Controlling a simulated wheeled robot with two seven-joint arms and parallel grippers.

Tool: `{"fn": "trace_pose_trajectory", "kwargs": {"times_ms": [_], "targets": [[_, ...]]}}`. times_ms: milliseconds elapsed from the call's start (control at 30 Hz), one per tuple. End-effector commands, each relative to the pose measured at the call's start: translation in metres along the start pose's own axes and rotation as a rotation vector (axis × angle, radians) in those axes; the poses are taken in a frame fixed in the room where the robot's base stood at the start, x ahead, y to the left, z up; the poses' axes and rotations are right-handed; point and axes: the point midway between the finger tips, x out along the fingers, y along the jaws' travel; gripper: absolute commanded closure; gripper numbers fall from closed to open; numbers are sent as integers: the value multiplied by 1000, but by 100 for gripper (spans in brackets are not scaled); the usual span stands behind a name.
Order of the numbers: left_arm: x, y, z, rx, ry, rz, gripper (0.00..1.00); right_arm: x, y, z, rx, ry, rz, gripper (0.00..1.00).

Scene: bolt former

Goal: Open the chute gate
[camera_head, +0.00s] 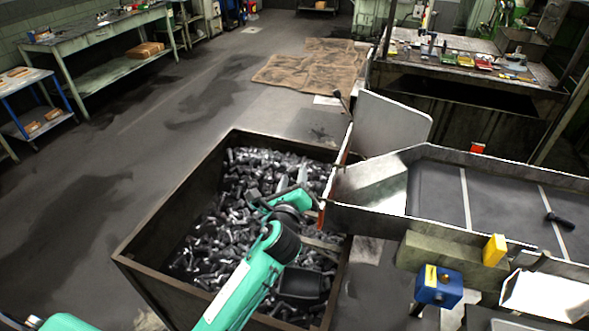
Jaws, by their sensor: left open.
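The chute (375,185) enters from the right, and its sloping metal mouth overhangs the bolt bin (190,181). A pale upright plate (392,122) stands at the chute's far side. Red-edged strips show at the mouth, and a dark knobbed lever (341,100) rises by the far one. I cannot tell which of these parts is the gate. My left gripper (308,198) is open over the bin, just left of the chute mouth. Its fingers are hard to make out against the bolts, and I cannot tell whether they touch the chute. My right gripper is out of view.
Dark metal bolts (225,215) fill much of the bin. A blue box with a yellow top (438,287) and a yellow block (494,250) sit by the chute's near side. A dark bolt (560,220) lies on the belt (500,206). The floor left of the bin is clear.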

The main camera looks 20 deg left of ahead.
Motion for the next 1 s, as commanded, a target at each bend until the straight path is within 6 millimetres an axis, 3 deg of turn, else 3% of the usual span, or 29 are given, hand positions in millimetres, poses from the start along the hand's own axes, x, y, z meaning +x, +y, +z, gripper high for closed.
{"fn": "trace_pose_trajectory", "kwargs": {"times_ms": [200,533,567,800,1000], "targets": [[22,-1,0,-1,1,0,55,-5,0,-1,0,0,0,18],[25,0,-1,-1,1,0,55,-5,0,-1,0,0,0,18],[25,0,-1,-1,1,0,57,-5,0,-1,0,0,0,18],[25,0,0,-1,1,0,100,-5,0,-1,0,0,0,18],[26,-1,0,3,0,-1,100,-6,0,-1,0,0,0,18]]}}
